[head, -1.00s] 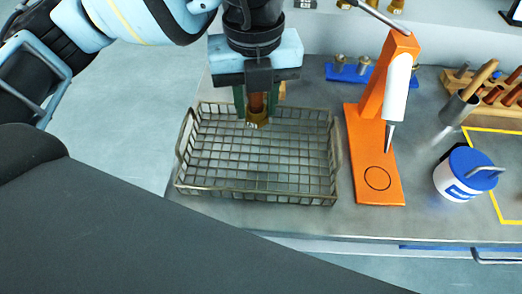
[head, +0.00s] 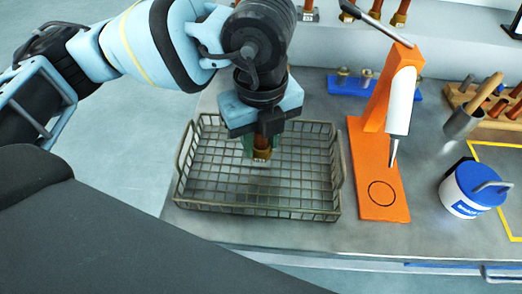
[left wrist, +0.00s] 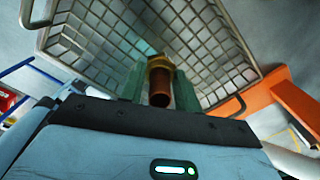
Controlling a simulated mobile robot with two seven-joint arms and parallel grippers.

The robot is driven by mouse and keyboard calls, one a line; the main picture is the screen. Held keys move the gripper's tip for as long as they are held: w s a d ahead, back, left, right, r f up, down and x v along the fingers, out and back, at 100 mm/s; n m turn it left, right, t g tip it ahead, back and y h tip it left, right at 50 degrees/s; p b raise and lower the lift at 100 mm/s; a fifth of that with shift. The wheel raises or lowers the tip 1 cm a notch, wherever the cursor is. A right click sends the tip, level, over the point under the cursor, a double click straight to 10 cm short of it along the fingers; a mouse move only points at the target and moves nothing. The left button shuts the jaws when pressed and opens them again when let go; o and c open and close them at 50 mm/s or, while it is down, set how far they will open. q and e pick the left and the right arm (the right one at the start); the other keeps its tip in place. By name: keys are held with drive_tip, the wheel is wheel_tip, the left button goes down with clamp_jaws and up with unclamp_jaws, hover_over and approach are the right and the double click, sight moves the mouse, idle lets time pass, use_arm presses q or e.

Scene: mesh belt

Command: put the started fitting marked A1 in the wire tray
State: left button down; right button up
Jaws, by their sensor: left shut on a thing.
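The wire tray (head: 290,212) is an empty-looking mesh basket on the grey bench, and its mesh also fills the upper part of the left wrist view (left wrist: 225,45). My left gripper (head: 262,152) is over the middle of the tray, pointing down. It is shut on a copper-coloured fitting with a brassy end (head: 261,155); the fitting also shows between the green fingers in the left wrist view (left wrist: 160,82). I cannot read any mark on it. Whether its lower end touches the mesh is hard to tell. My right gripper is not in view.
An orange stand (head: 377,175) with a white pen-like tool is close to the tray's right side. A blue holder (head: 345,83) with fittings is behind.

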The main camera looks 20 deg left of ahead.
sight(261, 144)
use_arm(q)
drive_tip(key=shift+f, duration=1.95)
drive_tip(key=shift+f, duration=0.1)
drive_tip(key=c, duration=1)
unclamp_jaws()
drive_tip(key=shift+r, duration=0.2)
wheel_tip(261, 144, up, 12)
drive_tip(key=shift+f+p, duration=0.1)
drive_tip(key=shift+p, duration=0.25)
